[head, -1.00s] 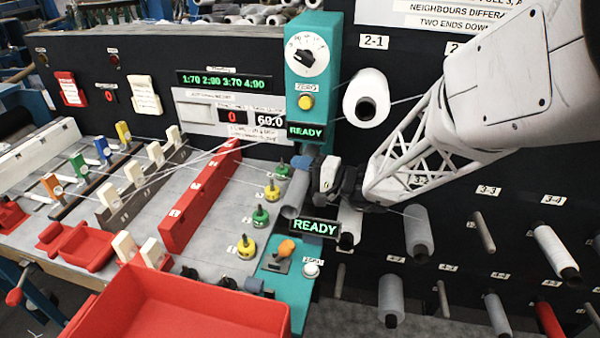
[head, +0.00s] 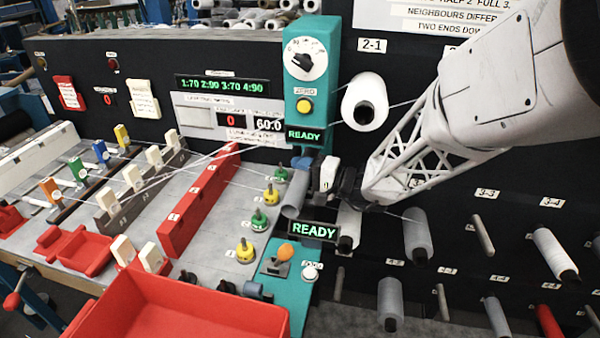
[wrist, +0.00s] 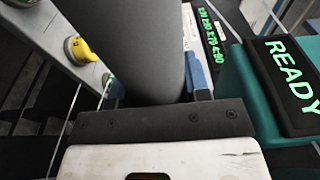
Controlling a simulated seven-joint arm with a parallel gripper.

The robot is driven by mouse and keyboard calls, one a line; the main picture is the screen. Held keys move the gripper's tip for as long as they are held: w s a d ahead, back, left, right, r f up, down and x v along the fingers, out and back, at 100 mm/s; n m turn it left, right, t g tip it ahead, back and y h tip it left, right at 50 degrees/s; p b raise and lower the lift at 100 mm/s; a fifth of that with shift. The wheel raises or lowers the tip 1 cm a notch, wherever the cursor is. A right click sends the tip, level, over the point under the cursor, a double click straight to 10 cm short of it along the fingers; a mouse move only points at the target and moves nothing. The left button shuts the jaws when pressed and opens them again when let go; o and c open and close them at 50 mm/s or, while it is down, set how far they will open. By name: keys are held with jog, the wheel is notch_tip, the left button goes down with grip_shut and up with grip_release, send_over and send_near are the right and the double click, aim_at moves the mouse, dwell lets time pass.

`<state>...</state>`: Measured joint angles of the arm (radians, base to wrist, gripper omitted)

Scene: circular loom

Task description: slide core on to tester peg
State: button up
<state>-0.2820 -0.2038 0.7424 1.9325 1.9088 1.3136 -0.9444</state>
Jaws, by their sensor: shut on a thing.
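My gripper (head: 312,190) is shut on a plain grey core (head: 292,205), in front of the teal tester in the head view. In the wrist view the grey core (wrist: 125,45) stands large between the blue fingertips of my gripper (wrist: 155,95). The tester has an upper teal box (head: 304,75) with a dial and a lower teal base (head: 285,285); both displays read READY. I cannot make out the tester peg; the core or gripper may hide it. I cannot tell whether the core touches the tester.
A long red bar (head: 198,205) and yellow and green knobs (head: 258,218) lie left of the tester. A red bin (head: 180,312) is at the front. A black panel to the right carries pegs with spools, including a white one (head: 365,102), close to my arm.

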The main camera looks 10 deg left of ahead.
jog(key=shift+w, duration=1.65)
jog(key=o, duration=1.1)
jog(key=shift+d, duration=0.1)
jog(key=s+d, duration=0.1)
jog(key=d, duration=0.6)
jog(key=shift+d, duration=0.3)
jog(key=shift+s, duration=0.1)
